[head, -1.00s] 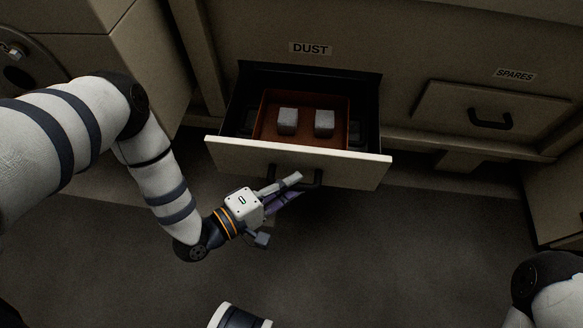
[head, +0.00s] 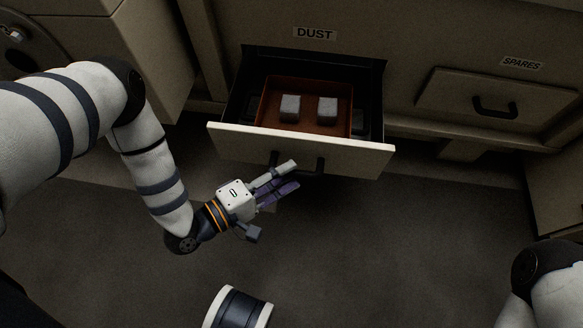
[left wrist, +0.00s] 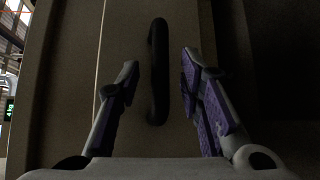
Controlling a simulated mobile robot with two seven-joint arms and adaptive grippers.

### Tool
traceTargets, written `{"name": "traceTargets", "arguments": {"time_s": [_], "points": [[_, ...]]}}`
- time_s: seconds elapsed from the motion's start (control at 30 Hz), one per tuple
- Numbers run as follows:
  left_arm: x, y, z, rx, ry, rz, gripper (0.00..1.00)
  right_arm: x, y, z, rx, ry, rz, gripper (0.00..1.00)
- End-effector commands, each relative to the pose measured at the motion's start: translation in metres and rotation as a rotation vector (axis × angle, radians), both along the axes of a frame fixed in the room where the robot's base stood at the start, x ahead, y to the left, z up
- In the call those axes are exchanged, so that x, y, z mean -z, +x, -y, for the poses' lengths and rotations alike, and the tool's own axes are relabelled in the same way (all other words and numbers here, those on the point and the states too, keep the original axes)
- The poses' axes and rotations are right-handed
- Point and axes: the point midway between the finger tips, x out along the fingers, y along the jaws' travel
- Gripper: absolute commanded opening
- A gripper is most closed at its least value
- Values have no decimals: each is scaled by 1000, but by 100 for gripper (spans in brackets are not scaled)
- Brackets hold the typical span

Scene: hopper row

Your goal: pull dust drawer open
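The dust drawer (head: 235,137) stands pulled out under the DUST label (head: 315,34), its interior exposed. Its dark bar handle (head: 312,172) is on the pale front panel. My left gripper (head: 294,174) is just in front of the handle, with its fingers spread and nothing gripped. In the left wrist view the handle (left wrist: 158,75) shows in the gap between the open fingers (left wrist: 160,64), apart from both. The exact depth between fingertips and handle is hard to tell. My right gripper is not seen; only part of my right arm shows at lower right.
A brown-red tray (head: 272,127) inside the drawer holds two grey cubes (head: 290,108) (head: 327,110). A shut drawer (head: 450,97) labelled SPARES is to the right. A cabinet (head: 120,60) stands at the left.

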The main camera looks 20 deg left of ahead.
Motion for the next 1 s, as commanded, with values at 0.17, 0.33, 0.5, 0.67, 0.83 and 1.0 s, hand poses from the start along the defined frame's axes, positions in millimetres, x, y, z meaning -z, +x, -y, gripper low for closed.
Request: {"name": "traceTargets", "arguments": {"time_s": [0.17,0.33,0.5,0.67,0.83,1.0], "points": [[-6,-44,-25,-3,1,-5,34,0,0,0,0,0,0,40],[-11,-74,-42,-3,2,-2,34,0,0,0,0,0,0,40],[-14,-85,-48,-2,0,0,34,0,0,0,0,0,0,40],[-14,-85,-48,-2,0,1,34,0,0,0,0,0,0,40],[-14,-85,-48,-1,0,0,34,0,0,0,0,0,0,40],[-54,-79,-48,-1,1,36,34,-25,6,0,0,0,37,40]]}}
